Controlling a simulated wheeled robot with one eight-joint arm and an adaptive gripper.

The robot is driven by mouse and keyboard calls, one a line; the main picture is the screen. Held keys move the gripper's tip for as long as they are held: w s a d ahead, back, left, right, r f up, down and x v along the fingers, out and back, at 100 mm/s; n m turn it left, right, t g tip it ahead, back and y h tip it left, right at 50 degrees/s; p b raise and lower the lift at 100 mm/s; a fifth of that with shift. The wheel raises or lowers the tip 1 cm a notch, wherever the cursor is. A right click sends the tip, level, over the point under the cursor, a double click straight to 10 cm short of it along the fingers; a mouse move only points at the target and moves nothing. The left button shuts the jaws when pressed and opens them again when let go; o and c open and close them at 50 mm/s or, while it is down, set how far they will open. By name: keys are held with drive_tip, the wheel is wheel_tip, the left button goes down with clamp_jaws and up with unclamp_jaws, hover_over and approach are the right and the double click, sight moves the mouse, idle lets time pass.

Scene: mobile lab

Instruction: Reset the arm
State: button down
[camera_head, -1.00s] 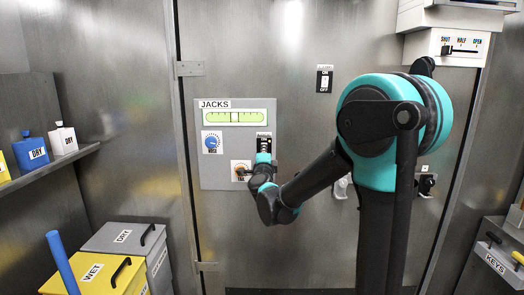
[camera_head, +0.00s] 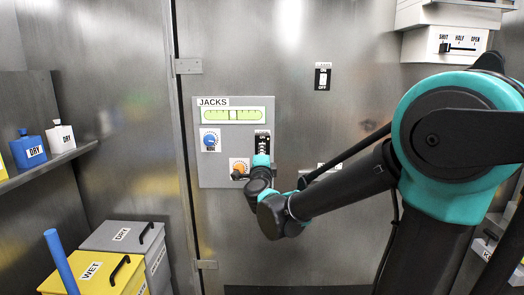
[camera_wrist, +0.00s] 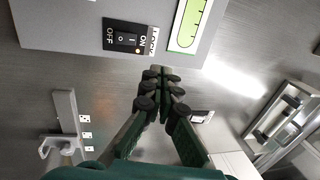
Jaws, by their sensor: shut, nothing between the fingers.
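My gripper (camera_wrist: 160,78) is shut and empty in the wrist view, its dark fingertips together below the on/off switch (camera_wrist: 122,39) of the grey panel. It appears apart from the panel. In the head view my arm reaches from the right, bent, with its wrist in front of the lower right of the JACKS panel (camera_head: 220,173). The fingers are hidden or too small to tell there. The panel carries a green level gauge (camera_head: 232,115), a blue knob (camera_head: 209,140), an orange knob (camera_head: 239,166) and the switch, partly covered by my wrist.
A yellow WET box (camera_head: 88,279) and a grey DRY box (camera_head: 120,238) stand at lower left. A shelf (camera_head: 50,165) at left holds small bottles. A slider box (camera_head: 445,45) is at upper right. A white bracket (camera_wrist: 66,110) shows in the wrist view. The metal door is bare between fixtures.

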drive_tip(key=s+d+f+n+g+y, duration=0.1)
drive_tip(key=s+f+n+g+y, duration=0.3)
drive_tip(key=f+n, duration=0.45)
drive_tip(key=s+d+f+n+g+y, duration=0.2)
drive_tip(key=s+f+n+g, duration=0.2)
drive_tip(key=s+f+n, duration=0.4)
drive_tip(key=s+d+f+n+g+h, duration=0.2)
drive_tip(key=s+d+f+g+h, duration=0.3)
drive_tip(key=s+d+f, duration=0.9)
wheel_tip(320, 180, down, 3)
drive_tip(key=s+g, duration=0.1)
drive_tip(key=g, duration=0.2)
drive_tip(key=shift+s+d+f, duration=0.15)
drive_tip(key=shift+s+d, duration=0.1)
